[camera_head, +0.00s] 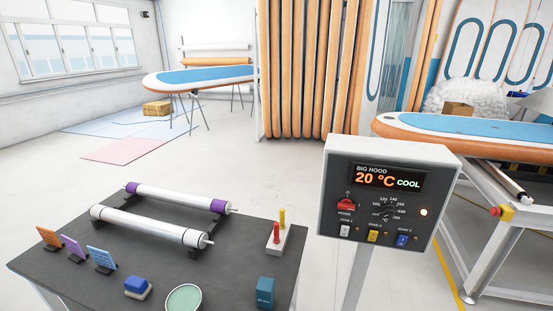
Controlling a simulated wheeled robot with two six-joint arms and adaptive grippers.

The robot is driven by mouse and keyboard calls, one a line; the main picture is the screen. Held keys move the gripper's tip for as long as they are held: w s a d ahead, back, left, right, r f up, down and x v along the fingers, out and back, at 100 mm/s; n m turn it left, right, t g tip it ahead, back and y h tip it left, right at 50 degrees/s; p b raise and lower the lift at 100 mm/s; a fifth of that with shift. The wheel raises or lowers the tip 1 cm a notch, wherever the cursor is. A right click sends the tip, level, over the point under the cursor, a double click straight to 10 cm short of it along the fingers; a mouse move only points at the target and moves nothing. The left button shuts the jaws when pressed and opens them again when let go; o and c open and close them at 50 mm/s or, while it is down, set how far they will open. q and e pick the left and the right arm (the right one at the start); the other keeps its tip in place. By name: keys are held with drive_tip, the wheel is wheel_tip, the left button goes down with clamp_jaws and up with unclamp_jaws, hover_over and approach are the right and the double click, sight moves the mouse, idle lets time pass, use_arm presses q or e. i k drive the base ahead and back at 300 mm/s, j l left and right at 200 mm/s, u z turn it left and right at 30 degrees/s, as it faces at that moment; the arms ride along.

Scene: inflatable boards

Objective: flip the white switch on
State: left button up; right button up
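A grey control box (330,185) stands on a post right of centre. The small white switch (345,231) is at the lower left of the panel. Its lever position is too small to tell. A yellow switch (374,236) and a blue switch (403,241) sit in the same row to its right. A larger red switch (346,205) is above the white one, beside a round dial (388,214). A small lamp (423,212) at the right glows pale. Neither of my grippers is in view.
A dark table (220,262) at front left holds two rollers (150,227), coloured cards (72,246), a blue block (136,285), a green-topped round item (184,299) and a teal box (265,291). A wheeled bench (485,240) stands right of the control box.

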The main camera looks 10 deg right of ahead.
sight(344, 230)
drive_tip(key=z, duration=1.3)
